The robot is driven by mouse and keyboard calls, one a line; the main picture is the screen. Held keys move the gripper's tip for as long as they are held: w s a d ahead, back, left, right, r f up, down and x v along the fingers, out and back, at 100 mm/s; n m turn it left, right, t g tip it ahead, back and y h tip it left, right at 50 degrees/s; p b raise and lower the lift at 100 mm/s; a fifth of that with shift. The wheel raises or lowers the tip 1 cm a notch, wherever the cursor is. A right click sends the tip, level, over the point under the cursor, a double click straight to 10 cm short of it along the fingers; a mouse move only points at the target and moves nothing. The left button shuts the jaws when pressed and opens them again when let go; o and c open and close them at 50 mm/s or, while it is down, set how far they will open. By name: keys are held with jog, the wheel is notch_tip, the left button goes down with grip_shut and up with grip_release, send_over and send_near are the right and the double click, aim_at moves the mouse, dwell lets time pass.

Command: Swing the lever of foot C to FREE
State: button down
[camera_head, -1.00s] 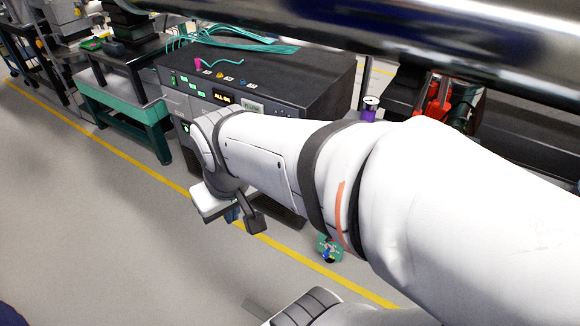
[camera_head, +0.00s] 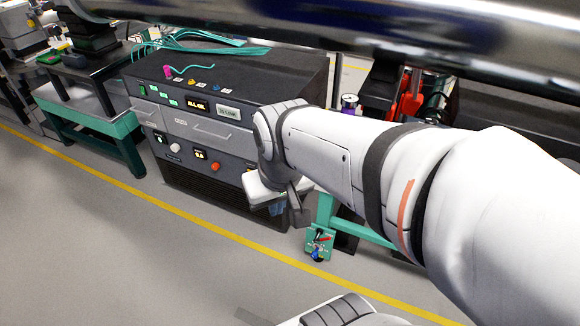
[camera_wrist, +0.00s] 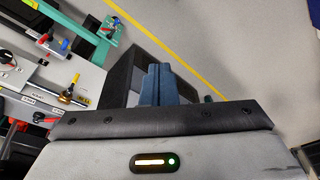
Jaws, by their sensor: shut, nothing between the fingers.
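A green foot plate (camera_head: 312,247) stands on the floor below the teal frame in the head view, with a small red lever (camera_head: 325,239) and a blue part on it. I cannot read a letter or a lever marking there. In the wrist view, a small teal piece with red on it (camera_wrist: 108,27) shows at the frame's end; I cannot tell if it is foot C. My gripper (camera_wrist: 155,84) shows blue fingers shut and empty in the wrist view. In the head view, my gripper (camera_head: 279,208) hangs left of and above the green foot, apart from it, partly hidden by my wrist.
A dark cabinet (camera_head: 200,130) with drawers and knobs stands behind my gripper. A teal frame (camera_head: 350,230) runs behind my forearm. A large shiny pipe (camera_head: 350,40) crosses overhead. Open floor (camera_head: 120,260) lies in front, with a yellow line. Valves and knobs show at left in the wrist view.

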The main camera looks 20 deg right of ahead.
jog(key=w+d+f+m+t+y+b, duration=0.1)
jog(key=w+d+f+m+y+b, duration=0.3)
jog(key=f+m, duration=0.5)
jog(key=w+d+f+m+t+y+b, duration=0.1)
jog(key=w+d+f+m+y+b, duration=0.4)
jog(key=f, duration=0.8)
jog(key=w+d+f+m+t+y+b, duration=0.1)
jog(key=w+d+f+m+y+b, duration=0.2)
jog(key=f+m, duration=0.65)
jog(key=s+d+f+m+t+h+b, duration=0.2)
jog(key=d+f+m, duration=0.3)
jog(key=f, duration=0.6)
jog(key=s+d+f+m+t+h+b, duration=0.2)
jog(key=d+f+m+t+h, duration=0.2)
jog(key=f, duration=0.7)
jog(key=s+d+f+m+t+h+b, duration=0.2)
jog(key=s+d+f+m+t+h, duration=0.1)
jog(key=d+f+m, duration=0.5)
notch_tip(320, 180, down, 4)
jog(key=shift+f+m+t+h, duration=0.1)
jog(key=shift+m+t+h, duration=0.4)
jog(key=shift+m+h, duration=0.6)
